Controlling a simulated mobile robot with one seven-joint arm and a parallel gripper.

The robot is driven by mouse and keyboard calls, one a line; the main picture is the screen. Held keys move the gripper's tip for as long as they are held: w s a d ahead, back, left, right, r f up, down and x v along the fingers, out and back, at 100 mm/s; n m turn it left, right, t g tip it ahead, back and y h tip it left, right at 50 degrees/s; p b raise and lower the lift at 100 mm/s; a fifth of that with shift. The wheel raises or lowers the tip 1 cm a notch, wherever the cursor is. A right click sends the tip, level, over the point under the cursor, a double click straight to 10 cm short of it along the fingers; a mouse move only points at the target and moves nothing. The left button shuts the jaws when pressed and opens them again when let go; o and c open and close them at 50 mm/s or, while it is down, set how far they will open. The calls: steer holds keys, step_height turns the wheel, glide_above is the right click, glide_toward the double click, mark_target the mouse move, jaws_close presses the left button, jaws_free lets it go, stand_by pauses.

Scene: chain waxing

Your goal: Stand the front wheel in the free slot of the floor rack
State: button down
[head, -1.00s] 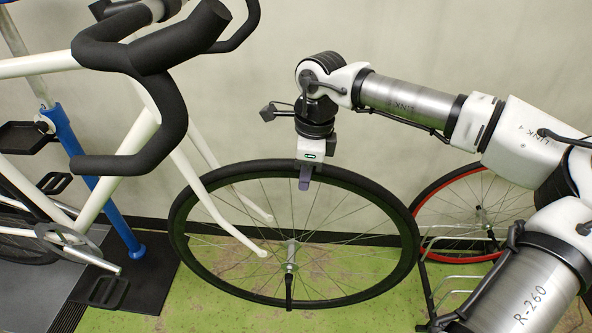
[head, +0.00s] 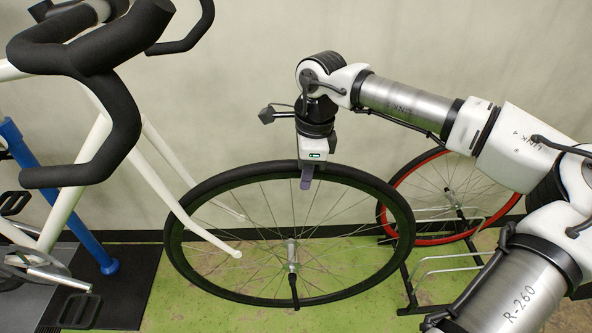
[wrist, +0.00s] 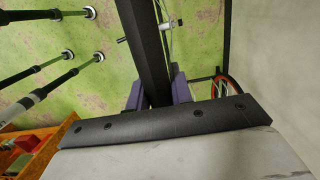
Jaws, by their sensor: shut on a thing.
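The black-tyred front wheel (head: 402,232) hangs upright from my gripper (head: 307,176), which is shut on the top of its rim and tyre. In the wrist view the purple fingers (wrist: 181,90) sit on both sides of the black tyre (wrist: 150,65). The wheel is beside the white fork (head: 180,205) of the bike, in front of it in the picture. The floor rack (head: 410,285) stands to the right with silver wire hoops. A red-tyred wheel (head: 440,152) stands at its far part. My arm and the held wheel hide parts of the rack.
The white bike with black handlebars (head: 95,95) is at the left, by a blue stand post (head: 50,190) on a dark mat (head: 130,275). A pale wall is close behind. Green floor (head: 350,290) lies open below the wheel. An orange shelf (wrist: 50,150) shows in the wrist view.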

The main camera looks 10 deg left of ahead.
mark_target(334, 163)
steer(key=shift+w+d+f, duration=0.15)
steer(key=shift+w+d, duration=0.1)
steer(key=shift+d, duration=0.55)
steer(key=shift+w+d+f, duration=0.1)
steer(key=shift+w+d, duration=0.15)
steer(key=shift+d, duration=0.6)
steer(key=shift+w+d+f, duration=0.15)
steer(key=shift+w+d, duration=0.1)
steer(key=shift+d, duration=0.55)
